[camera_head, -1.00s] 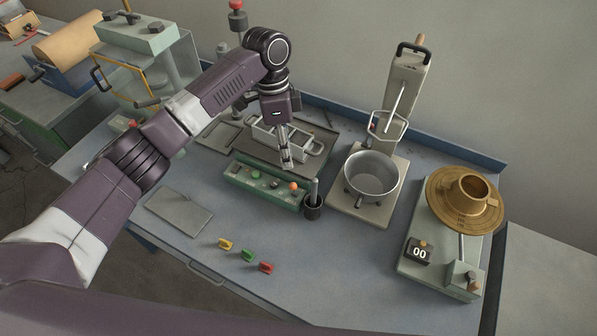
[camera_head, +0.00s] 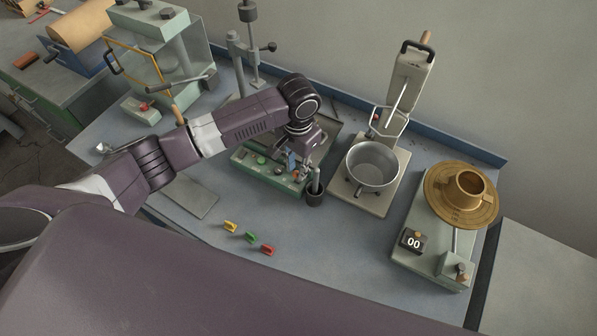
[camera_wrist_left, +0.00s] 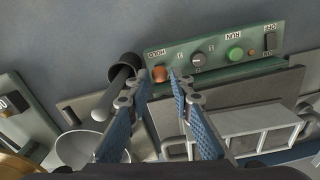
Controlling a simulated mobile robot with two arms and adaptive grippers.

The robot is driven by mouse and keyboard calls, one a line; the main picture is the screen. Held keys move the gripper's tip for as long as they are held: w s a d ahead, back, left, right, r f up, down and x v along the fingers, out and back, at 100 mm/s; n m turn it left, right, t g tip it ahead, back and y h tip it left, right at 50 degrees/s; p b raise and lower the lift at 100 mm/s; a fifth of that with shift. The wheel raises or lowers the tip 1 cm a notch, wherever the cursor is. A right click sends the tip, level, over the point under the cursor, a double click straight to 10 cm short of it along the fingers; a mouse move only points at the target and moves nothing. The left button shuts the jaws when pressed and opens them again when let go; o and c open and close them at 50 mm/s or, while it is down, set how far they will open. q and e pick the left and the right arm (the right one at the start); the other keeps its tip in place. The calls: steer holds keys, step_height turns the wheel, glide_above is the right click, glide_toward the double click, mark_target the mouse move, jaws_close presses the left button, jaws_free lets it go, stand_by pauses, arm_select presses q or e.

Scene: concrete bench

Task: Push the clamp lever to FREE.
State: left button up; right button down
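The green control panel (camera_head: 262,172) lies on the bench; its right end is partly hidden by my left gripper (camera_head: 300,172) in the head view. In the left wrist view the panel (camera_wrist_left: 215,62) shows an orange knob (camera_wrist_left: 159,74) beside the word HOLD, probably the clamp lever's end. The word FREE cannot be read. My left gripper (camera_wrist_left: 159,80) is open, its two blue-padded fingers on either side of the orange knob. I cannot tell whether they touch it. My right gripper is not in view.
A dark cup with a grey rod (camera_head: 314,195) stands close beside the gripper. A metal bowl (camera_head: 371,165) on a stand is to the right. Yellow, green and red pieces (camera_head: 250,237) lie in front. The bench front is otherwise mostly clear.

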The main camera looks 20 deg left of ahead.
mark_target(297, 175)
arm_select(q)
steer(key=shift+f, duration=2)
jaws_close()
